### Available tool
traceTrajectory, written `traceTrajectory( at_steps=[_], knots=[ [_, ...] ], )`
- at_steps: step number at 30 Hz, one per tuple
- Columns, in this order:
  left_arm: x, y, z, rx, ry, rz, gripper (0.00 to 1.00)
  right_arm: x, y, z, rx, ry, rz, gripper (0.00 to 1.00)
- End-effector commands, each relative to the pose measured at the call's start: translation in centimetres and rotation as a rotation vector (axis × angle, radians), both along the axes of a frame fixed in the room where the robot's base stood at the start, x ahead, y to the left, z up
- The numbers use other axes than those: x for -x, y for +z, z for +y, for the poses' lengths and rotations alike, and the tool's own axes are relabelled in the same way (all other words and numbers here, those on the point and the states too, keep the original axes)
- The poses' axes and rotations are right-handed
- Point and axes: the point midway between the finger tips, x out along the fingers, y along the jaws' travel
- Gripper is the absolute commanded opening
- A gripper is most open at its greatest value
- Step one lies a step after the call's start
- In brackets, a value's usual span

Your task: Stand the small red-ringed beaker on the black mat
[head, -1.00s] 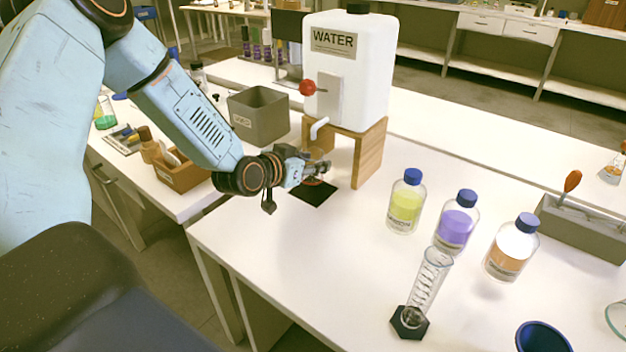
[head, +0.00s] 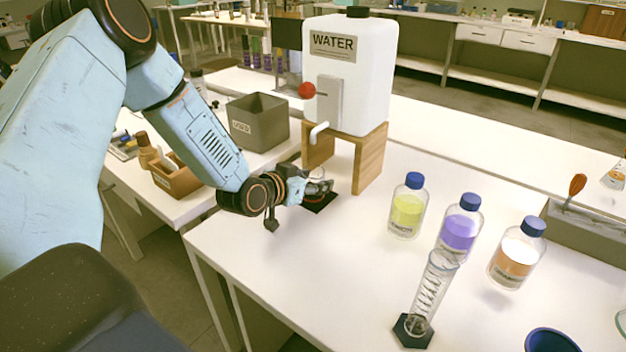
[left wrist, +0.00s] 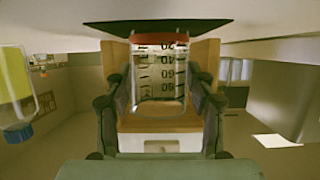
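The small clear beaker (left wrist: 160,85) has a red ring and dark graduation marks. In the left wrist view, which looks upside down, it sits between the two fingers of my left gripper (left wrist: 160,108). My left gripper also shows in the head view (head: 318,187), closed around the beaker just over the black mat (head: 322,205). The beaker is upright, with its red ring low, close to the mat (left wrist: 115,27). I cannot tell whether its base touches the mat. The gripper partly hides the beaker in the head view. My right gripper is out of view.
The white water tank (head: 372,75) on its wooden stand (head: 370,160) rises right behind the mat. A grey bin (head: 260,125) is behind left. Yellow (head: 408,210), purple (head: 460,228) and orange (head: 516,258) bottles and a measuring cylinder (head: 428,295) stand to the right.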

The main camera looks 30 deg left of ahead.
Motion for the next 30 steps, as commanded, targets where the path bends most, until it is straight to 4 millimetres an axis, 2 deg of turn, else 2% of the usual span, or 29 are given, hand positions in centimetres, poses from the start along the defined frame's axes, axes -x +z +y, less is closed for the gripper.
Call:
traceTrajectory(
  at_steps=[3, 14, 30],
  knots=[
    [0.0, 0.0, 0.0, 0.000, 0.000, 0.000, 0.67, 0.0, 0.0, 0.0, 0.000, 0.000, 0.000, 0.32],
    [0.0, 0.4, 0.0, 0.001, 0.000, -0.001, 0.67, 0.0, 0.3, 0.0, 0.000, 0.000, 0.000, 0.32],
    [6.2, 3.3, 0.6, 0.007, 0.005, 0.001, 0.67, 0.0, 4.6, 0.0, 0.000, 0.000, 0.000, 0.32]
  ],
)
